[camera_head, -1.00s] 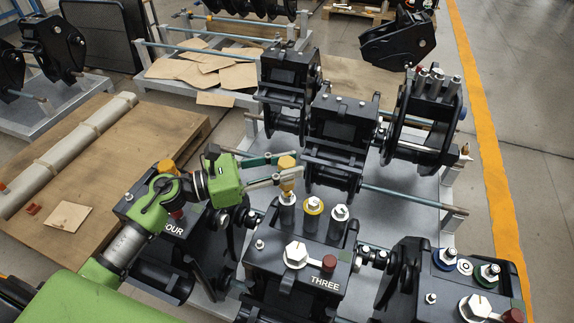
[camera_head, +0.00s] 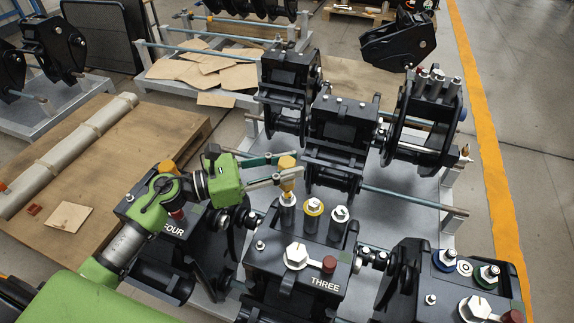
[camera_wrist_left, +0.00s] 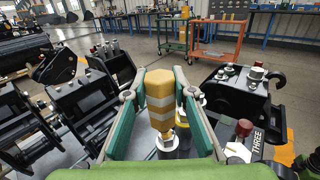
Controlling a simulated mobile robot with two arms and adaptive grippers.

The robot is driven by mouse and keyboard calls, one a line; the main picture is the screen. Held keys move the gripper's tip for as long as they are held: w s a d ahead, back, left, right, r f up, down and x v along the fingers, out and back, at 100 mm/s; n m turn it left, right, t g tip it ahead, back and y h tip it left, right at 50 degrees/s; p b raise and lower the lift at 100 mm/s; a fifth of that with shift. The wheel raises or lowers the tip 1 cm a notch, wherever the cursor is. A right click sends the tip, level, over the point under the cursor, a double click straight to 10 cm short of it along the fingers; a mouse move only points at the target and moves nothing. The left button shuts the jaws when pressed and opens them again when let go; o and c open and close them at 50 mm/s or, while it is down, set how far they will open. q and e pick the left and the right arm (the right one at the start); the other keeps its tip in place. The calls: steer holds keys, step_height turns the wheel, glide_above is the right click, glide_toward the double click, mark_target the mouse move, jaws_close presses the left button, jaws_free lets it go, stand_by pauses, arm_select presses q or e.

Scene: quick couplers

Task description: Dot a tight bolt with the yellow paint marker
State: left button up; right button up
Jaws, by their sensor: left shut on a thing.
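My left gripper (camera_head: 284,169) is shut on the yellow paint marker (camera_head: 287,167). The marker also shows in the left wrist view (camera_wrist_left: 160,100), upright between the fingers, with a pale band round it. Its lower end is over the leftmost bolt (camera_head: 287,197) of the coupler marked THREE (camera_head: 268,262); I cannot tell whether it touches. My right gripper is not in view.
A coupler marked FOUR (camera_head: 150,215) stands to the left and another coupler (camera_head: 450,285) to the right. More black couplers (camera_head: 338,130) stand behind on the grey rack. A wooden pallet (camera_head: 120,150) lies at the left.

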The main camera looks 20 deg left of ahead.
arm_select(q)
steer(key=shift+r+p, duration=2)
steer(key=shift+r, duration=1.35)
steer(key=shift+f, duration=0.1)
steer(key=shift+s+d+f, duration=0.2)
steer(key=shift+d+f, duration=0.05)
steer(key=shift+f, duration=0.05)
steer(key=s+d+f+n+t+y, duration=0.2)
steer(key=s+f+n+t+y, duration=0.3)
steer(key=s+t+y, duration=0.1)
steer(key=s+a+r+n+t+y, duration=0.1)
steer(key=s+a+r+n+y, duration=0.1)
steer(key=s+a+n+y, duration=0.4)
steer(key=s+y, duration=0.1)
steer(key=y, duration=0.1)
steer(key=shift+s+t+y, duration=0.3)
steer(key=shift+s+y, duration=0.1)
